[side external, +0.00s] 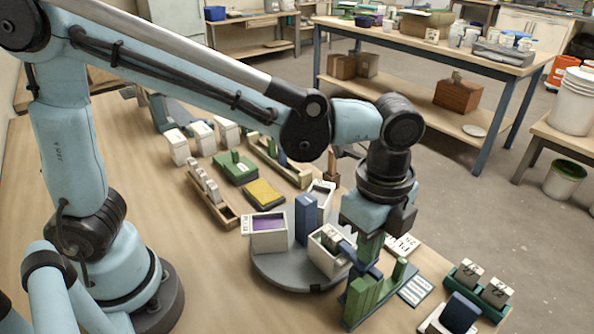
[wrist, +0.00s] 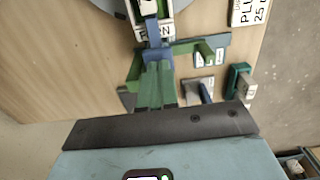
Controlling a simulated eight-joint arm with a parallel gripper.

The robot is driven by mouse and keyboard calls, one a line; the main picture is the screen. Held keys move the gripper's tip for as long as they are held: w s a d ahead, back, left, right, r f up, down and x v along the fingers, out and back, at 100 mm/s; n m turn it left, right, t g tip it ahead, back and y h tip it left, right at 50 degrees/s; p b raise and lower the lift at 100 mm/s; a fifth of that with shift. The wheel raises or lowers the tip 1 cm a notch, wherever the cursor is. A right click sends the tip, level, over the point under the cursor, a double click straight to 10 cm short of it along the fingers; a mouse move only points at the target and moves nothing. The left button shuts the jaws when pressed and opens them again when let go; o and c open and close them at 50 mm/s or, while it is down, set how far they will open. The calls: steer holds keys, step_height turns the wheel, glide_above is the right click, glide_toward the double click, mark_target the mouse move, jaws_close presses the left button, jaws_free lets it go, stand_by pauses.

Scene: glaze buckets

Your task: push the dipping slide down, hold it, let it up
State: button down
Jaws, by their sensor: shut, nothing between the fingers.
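The dipping stand (side external: 366,299) is a green frame at the right front of the table, beside the grey turntable (side external: 268,277). Its dark blue slide (side external: 347,250) reaches over a white square bucket (side external: 324,258) on the turntable. A pale piece at the slide's end is at the bucket's mouth; how deep it sits I cannot tell. My gripper (side external: 366,260) points down with its green fingers shut and empty, right over the slide. In the wrist view the fingers (wrist: 155,68) overlap the blue slide (wrist: 152,32). Whether they touch it I cannot tell.
A purple-filled bucket (side external: 268,232), a blue upright block (side external: 305,220) and another white bucket share the turntable. A green rack with labelled tiles (side external: 480,285) stands at the right front. Wooden trays (side external: 212,197) and white jars (side external: 203,136) lie farther back.

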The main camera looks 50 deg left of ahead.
stand_by(0.4)
step_height(320, 180, up, 11)
steer(key=shift+f, duration=0.2)
stand_by(1.3)
steer(key=shift+a, duration=0.1)
stand_by(0.7)
